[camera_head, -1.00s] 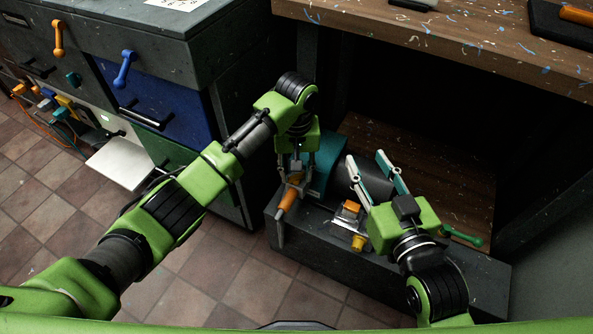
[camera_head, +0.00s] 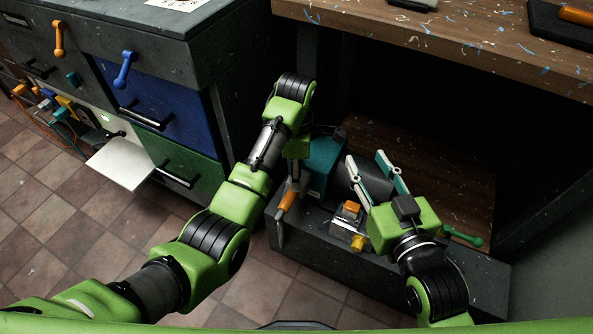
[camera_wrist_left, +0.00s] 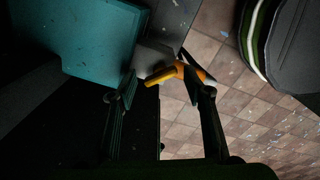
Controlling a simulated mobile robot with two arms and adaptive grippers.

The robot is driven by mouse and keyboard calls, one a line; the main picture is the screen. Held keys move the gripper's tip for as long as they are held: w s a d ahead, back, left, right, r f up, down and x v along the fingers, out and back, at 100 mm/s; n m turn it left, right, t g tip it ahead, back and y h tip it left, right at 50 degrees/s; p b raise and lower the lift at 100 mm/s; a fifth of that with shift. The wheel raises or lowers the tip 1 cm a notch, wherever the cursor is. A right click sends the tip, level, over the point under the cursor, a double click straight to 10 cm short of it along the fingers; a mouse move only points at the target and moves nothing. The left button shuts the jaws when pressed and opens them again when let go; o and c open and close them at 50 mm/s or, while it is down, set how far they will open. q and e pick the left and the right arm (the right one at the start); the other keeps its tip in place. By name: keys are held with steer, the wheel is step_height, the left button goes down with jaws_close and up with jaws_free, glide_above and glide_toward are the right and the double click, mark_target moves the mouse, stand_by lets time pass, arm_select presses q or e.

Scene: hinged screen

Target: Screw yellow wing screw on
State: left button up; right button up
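A small yellow piece (camera_head: 358,242), possibly the wing screw, sits at the front of a metal block (camera_head: 343,229) with an orange top in the head view. An orange handle (camera_head: 287,200) stands on the left of the same low bench. In the left wrist view a yellow bar (camera_wrist_left: 160,77) joined to an orange part shows between the fingers of my left gripper (camera_wrist_left: 160,88). Those fingers are apart, and I see no clear grip. In the head view my left gripper is mostly hidden by its arm. My right gripper (camera_head: 370,163) is open, its fingers above a dark cylinder.
A teal box (camera_head: 322,160) stands beside the left gripper on the low grey bench (camera_head: 400,262). A green handle (camera_head: 463,237) is right of the right gripper. A wooden worktop (camera_head: 460,40) overhangs behind. Drawers (camera_head: 150,95) and an open flap (camera_head: 120,163) are on the left.

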arm_select(q)
steer(key=shift+f, duration=0.1)
arm_select(e)
steer(key=shift+f, duration=0.1)
arm_select(q)
steer(key=shift+s+f+p, duration=0.15)
steer(key=shift+s+p, duration=0.05)
steer(key=shift+p, duration=0.2)
steer(key=shift+s+f+p, duration=0.1)
steer(key=shift+f+p, duration=0.1)
steer(key=shift+p, duration=0.15)
arm_select(e)
steer(key=s+d+f+g+h, duration=0.1)
steer(key=s+d+f+g, duration=0.1)
steer(key=f, duration=0.5)
steer(key=shift+s+f+g, duration=0.2)
steer(key=shift+s+g, duration=0.6)
steer(key=shift+g, duration=0.2)
arm_select(q)
steer(key=shift+c, duration=0.7)
steer(key=c, duration=1)
steer(key=o, duration=1.1)
steer(key=shift+o, duration=0.2)
steer(key=shift+w+r, duration=0.2)
arm_select(e)
steer(key=shift+f, duration=0.1)
